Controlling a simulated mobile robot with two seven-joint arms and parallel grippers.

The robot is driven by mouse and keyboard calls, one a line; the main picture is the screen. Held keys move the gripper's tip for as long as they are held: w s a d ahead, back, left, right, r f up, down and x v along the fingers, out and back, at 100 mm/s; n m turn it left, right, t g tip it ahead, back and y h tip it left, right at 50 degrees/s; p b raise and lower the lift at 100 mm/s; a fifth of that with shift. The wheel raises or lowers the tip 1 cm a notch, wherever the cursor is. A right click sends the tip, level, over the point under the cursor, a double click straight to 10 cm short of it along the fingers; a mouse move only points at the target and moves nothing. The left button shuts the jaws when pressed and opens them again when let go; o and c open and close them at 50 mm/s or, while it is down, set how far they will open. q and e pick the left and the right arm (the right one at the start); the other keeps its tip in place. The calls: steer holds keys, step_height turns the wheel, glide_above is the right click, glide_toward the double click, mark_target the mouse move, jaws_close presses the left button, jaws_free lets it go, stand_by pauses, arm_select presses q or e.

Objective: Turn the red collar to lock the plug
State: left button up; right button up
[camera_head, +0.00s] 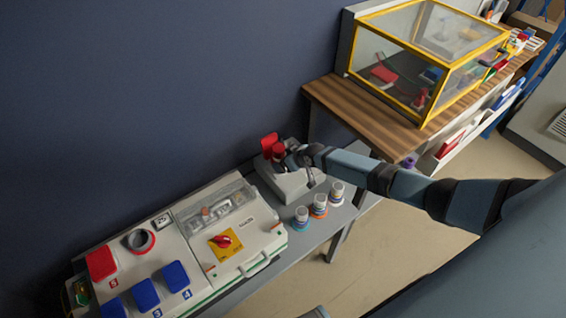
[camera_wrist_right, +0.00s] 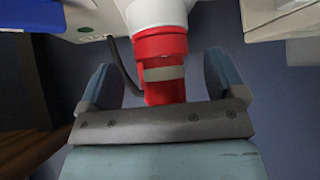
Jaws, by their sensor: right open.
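The red collar (camera_wrist_right: 160,46) sits around the plug, below a white body in the right wrist view. Below it is a narrower red part with a grey band (camera_wrist_right: 164,73). In the head view the red plug (camera_head: 278,150) stands at the grey socket box (camera_head: 290,186), in front of a raised red lid (camera_head: 268,140). My right gripper (camera_head: 291,158) is at the plug. In the right wrist view its fingers are open, one on each side of the red part, with gaps showing. My left gripper is not in view.
A large panel box (camera_head: 190,262) with red and blue lids and a yellow-backed switch (camera_head: 224,241) stands left. Several small jars (camera_head: 319,206) stand right of the socket box. A yellow-framed case (camera_head: 440,60) sits on a wooden bench (camera_head: 350,102). A dark cable (camera_wrist_right: 121,68) hangs beside the plug.

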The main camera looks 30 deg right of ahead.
steer(key=shift+x, duration=1)
steer(key=shift+w+f, duration=0.1)
steer(key=shift+f, duration=0.05)
